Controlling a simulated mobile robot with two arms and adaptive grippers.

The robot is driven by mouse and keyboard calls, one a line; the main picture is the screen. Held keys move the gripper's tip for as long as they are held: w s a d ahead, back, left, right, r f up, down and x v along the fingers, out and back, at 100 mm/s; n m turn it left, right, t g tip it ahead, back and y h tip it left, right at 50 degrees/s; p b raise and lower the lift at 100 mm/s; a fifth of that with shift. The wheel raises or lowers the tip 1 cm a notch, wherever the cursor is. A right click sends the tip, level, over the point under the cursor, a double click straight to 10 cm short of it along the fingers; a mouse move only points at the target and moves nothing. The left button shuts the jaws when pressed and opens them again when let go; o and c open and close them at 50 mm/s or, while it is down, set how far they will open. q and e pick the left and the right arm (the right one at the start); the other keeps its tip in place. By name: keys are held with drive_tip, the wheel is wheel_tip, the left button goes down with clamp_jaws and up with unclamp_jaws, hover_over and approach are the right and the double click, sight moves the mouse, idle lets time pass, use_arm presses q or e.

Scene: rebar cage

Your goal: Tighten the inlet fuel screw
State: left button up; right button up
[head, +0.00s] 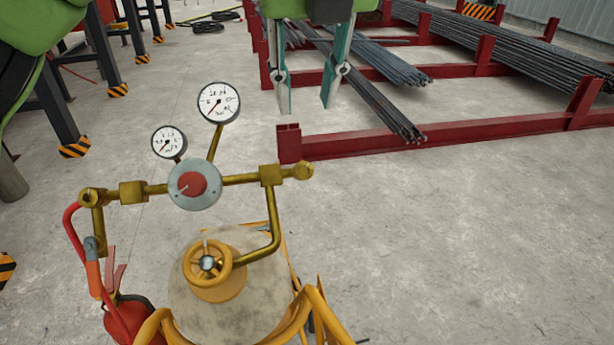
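A round tank top (230,310) stands at the lower left with a yellow handwheel (207,264) on it. A brass pipe (240,180) rises from the valve and runs across above it. The pipe has a grey regulator disc with a red centre knob (192,184), a brass end screw (303,170) at the right and another brass end fitting (89,197) at the left. Which one is the inlet fuel screw is not marked. My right gripper is not in view.
Two white gauges (219,103) (168,141) stand up from the pipe. A red hose (75,245) hangs at the left and a yellow frame (315,310) surrounds the tank. Red racks (440,135) with rebar lie behind. The floor at right is clear.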

sight(305, 169)
use_arm(q)
drive_tip(key=p+x, duration=0.1)
drive_tip(key=x, duration=0.9)
drive_tip(key=p+x, duration=0.1)
drive_tip(key=x, duration=0.4)
drive_tip(key=shift+s+d+f+p, duration=0.2)
drive_tip(key=shift+d+p, duration=0.1)
drive_tip(key=shift+p, duration=0.05)
drive_tip(key=shift+w+f, duration=0.25)
drive_tip(key=shift+f, duration=0.4)
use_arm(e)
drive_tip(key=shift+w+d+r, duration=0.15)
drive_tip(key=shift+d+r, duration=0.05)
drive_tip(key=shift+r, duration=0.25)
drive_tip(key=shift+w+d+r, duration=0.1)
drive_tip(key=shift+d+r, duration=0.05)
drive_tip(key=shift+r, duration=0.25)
use_arm(q)
clamp_jaws()
